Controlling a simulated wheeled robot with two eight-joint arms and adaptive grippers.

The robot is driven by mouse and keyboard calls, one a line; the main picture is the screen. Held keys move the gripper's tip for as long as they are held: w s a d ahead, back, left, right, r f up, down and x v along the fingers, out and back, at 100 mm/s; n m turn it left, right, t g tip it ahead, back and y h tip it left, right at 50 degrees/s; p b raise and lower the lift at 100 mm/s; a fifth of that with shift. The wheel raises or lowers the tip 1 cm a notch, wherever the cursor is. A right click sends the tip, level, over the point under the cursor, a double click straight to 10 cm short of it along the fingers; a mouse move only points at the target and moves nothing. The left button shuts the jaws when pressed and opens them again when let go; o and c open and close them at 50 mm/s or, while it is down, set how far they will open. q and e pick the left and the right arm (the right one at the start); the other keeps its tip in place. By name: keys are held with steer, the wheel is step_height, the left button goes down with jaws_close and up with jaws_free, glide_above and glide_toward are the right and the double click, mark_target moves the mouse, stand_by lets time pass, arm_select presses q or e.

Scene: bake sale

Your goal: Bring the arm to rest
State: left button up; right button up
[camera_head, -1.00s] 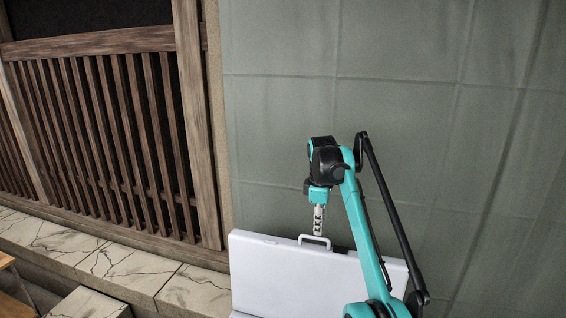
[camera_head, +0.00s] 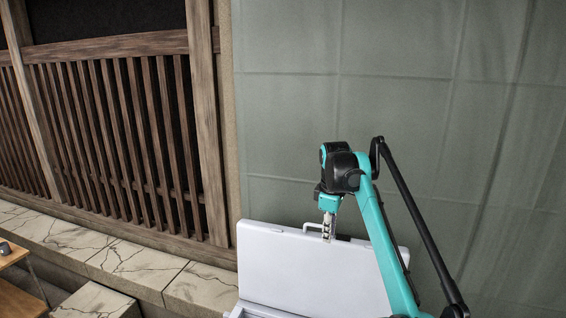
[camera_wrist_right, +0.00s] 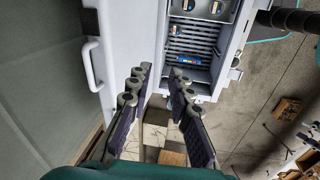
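My right gripper (camera_head: 328,232) hangs at the end of the teal and black right arm (camera_head: 385,245), its fingers pointing down. In the head view it overlaps the top edge and handle of a raised white lid (camera_head: 310,268); whether it touches them cannot be told there. In the right wrist view the two dark fingers of the gripper (camera_wrist_right: 159,74) are apart with nothing between them. The lid's handle (camera_wrist_right: 92,65) is well off to the left of the fingers there. My left gripper is not in view.
The lid belongs to an open white box (camera_wrist_right: 222,80) holding a rack and small items, including a blue one (camera_wrist_right: 189,61). A green-grey wall (camera_head: 290,120) and a wooden lattice (camera_head: 120,130) stand behind. A stone ledge (camera_head: 140,265) and wooden table (camera_head: 12,258) lie left.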

steer(key=s+d+f+m+t+b, duration=0.1)
steer(key=s+f+m+b, duration=0.3)
steer(key=s+f+b, duration=0.6)
steer(key=s+d+f+m+t+b, duration=0.2)
steer(key=s+f+b, duration=0.8)
steer(key=f, duration=1.1)
steer(key=s+d+f+m+t+b, duration=0.1)
steer(key=s+f+m+t+b, duration=0.1)
steer(key=s+f+m+b, duration=0.4)
steer(key=shift+s+d+f+m+b, duration=0.2)
steer(key=shift+s+f+b, duration=0.8)
steer(key=shift+s+f, duration=1.55)
steer(key=shift+s+d+f+m+b, duration=0.15)
steer(key=shift+s+f+b, duration=0.8)
steer(key=shift+s+f, duration=1.8)
